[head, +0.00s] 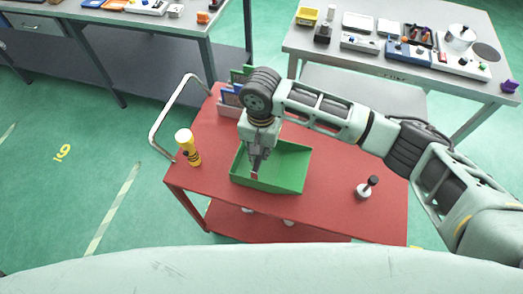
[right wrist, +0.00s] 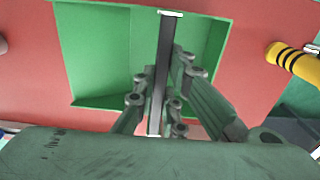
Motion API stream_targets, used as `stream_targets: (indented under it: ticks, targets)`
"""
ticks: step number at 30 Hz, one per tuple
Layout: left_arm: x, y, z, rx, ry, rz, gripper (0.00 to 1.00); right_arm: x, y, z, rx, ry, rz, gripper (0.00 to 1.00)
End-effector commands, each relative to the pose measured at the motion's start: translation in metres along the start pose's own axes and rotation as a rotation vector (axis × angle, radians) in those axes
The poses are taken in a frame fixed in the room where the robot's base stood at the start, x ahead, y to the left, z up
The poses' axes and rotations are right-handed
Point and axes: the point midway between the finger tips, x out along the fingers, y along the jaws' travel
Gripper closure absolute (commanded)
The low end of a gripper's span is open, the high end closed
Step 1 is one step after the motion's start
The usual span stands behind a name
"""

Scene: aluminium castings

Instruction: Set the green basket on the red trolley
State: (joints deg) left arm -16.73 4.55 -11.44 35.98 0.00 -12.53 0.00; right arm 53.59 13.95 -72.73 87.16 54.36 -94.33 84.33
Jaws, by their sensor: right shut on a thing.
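The green basket (head: 285,165) is an open, angular bin over the middle of the red trolley's top (head: 335,170). It looks level; I cannot tell whether its base touches the top or hangs just above it. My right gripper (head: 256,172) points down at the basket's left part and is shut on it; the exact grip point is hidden. In the right wrist view the closed fingers (right wrist: 160,85) stand in front of the green basket (right wrist: 105,50), with the red trolley (right wrist: 40,85) around it. My left gripper is not in view.
A yellow-and-black torch-like object (head: 188,147) stands at the trolley's left. A small metal piece with a dark knob (head: 367,187) stands at the right. Bins (head: 230,98) sit behind the basket. A grey workbench (head: 400,65) with parts stands behind. Red surface is free right of the basket.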

Motion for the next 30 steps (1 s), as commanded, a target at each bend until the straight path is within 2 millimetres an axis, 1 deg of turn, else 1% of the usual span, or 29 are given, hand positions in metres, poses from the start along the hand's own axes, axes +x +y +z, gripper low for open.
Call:
stream_targets:
  ticks: [1, 4, 15, 16, 22, 30]
  targets:
    - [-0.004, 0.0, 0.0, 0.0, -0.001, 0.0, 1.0, 0.004, 0.0, 0.0, 0.001, 0.0, 0.001, 1.0]
    - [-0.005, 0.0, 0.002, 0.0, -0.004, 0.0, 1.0, 0.012, 0.0, -0.001, 0.0, 0.002, -0.001, 1.0]
    - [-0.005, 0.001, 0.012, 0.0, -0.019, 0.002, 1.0, 0.016, -0.001, 0.0, 0.001, 0.001, -0.002, 1.0]
    - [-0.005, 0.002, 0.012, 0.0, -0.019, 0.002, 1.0, 0.017, 0.0, 0.0, 0.001, 0.0, -0.002, 0.88]
    - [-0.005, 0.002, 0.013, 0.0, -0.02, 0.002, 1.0, 0.017, 0.0, 0.0, 0.001, 0.001, -0.001, 0.71]
    - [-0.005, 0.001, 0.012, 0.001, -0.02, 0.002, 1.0, 0.016, 0.0, 0.0, 0.0, 0.001, -0.001, 0.71]
